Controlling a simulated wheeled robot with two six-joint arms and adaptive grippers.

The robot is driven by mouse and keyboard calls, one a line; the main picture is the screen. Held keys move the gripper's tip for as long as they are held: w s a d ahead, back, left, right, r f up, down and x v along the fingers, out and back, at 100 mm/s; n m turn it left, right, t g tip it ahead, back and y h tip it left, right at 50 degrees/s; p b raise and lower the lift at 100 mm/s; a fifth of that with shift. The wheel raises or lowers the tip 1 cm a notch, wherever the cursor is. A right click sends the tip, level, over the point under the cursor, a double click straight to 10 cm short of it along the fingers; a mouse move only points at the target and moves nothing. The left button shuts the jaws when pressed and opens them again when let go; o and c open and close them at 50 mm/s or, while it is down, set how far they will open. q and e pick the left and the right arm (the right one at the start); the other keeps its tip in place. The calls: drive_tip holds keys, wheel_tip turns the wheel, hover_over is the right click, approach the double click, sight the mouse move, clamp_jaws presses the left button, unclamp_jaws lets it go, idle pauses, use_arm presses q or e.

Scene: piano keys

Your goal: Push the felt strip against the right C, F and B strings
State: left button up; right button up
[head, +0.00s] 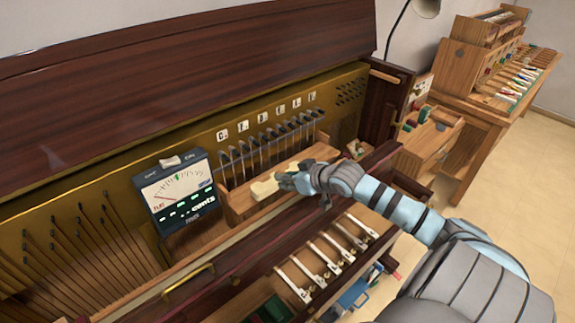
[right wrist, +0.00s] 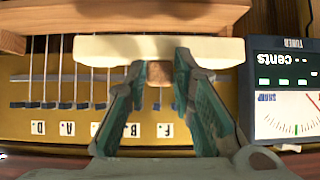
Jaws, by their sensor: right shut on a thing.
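The cream felt strip (head: 264,188) is in my right gripper (head: 298,181), in front of the lower part of the strings. In the right wrist view, the strip (right wrist: 110,48) runs crosswise over several strings, and the right gripper (right wrist: 160,70) is shut on its small wooden handle (right wrist: 159,74). The strings (head: 265,148) stand in a row under letter tags. The C tag (right wrist: 165,130), F tag (right wrist: 132,130) and B tag (right wrist: 96,129) are upside down there, on the strip's side. I cannot tell whether felt touches string. My left gripper is out of view.
A tuner with a needle dial (head: 183,190) stands left of the strings, close to the strip's end in the wrist view. A wooden rail (head: 238,205) runs below the strings. White keys (head: 325,252) lie in front. A workbench (head: 490,105) stands at the back right.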

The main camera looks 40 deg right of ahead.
sight(272, 180)
drive_tip(key=x, duration=0.2)
drive_tip(key=b+x, duration=0.1)
drive_tip(key=x, duration=0.2)
drive_tip(key=shift+a, duration=0.2)
drive_tip(key=b+x, duration=0.4)
drive_tip(key=shift+s+d+f+b, duration=0.1)
drive_tip(key=shift+f+b, duration=0.15)
drive_tip(key=shift+b, duration=0.1)
drive_tip(key=shift+f, duration=0.25)
drive_tip(key=shift+f, duration=0.1)
drive_tip(key=shift+w+f+b, duration=0.1)
drive_tip(key=shift+w+b, duration=0.75)
drive_tip(key=shift+w, duration=0.7)
drive_tip(key=o, duration=1)
